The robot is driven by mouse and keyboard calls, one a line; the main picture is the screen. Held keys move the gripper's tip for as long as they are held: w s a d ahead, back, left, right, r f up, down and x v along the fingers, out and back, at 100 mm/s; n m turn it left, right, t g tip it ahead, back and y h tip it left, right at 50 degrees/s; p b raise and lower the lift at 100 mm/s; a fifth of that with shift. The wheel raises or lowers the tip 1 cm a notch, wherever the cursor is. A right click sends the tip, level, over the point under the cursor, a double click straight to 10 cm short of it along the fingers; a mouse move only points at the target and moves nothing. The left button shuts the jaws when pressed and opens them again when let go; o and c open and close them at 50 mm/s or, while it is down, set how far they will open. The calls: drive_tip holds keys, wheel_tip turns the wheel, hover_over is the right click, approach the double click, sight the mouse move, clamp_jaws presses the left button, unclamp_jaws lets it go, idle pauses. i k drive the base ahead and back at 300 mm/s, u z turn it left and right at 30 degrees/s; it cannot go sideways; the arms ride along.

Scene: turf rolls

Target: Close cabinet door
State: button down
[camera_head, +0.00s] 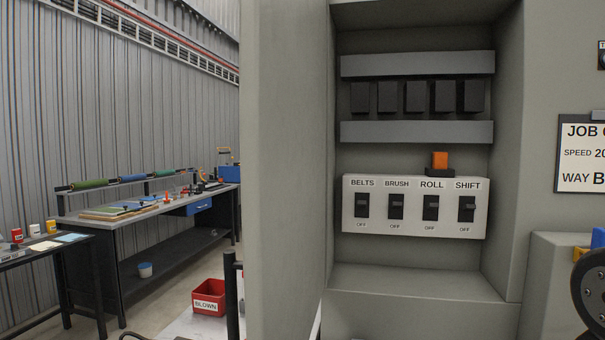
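The grey cabinet (420,281) stands open in front of me, with its inside in plain view. Its door (285,170) appears as a tall grey panel on the left, swung out toward me. The door's top and bottom run out of the picture, and no handle shows. Inside, a white switch panel (415,226) carries switches marked BELTS, BRUSH, ROLL and SHIFT. An orange block (440,161) sits above it, below a row of black modules (415,97). My gripper is not in view.
Left of the door, a workbench (150,215) with rolls stands by the corrugated wall. A red BLOWN bin (209,297) sits low beside a dark post (231,295). A dark round part (592,290) is at lower right, below a job clipboard (583,160).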

sight(282, 93)
drive_tip(key=z, duration=2.5)
drive_tip(key=k, duration=1.45)
drive_tip(key=u, duration=2.1)
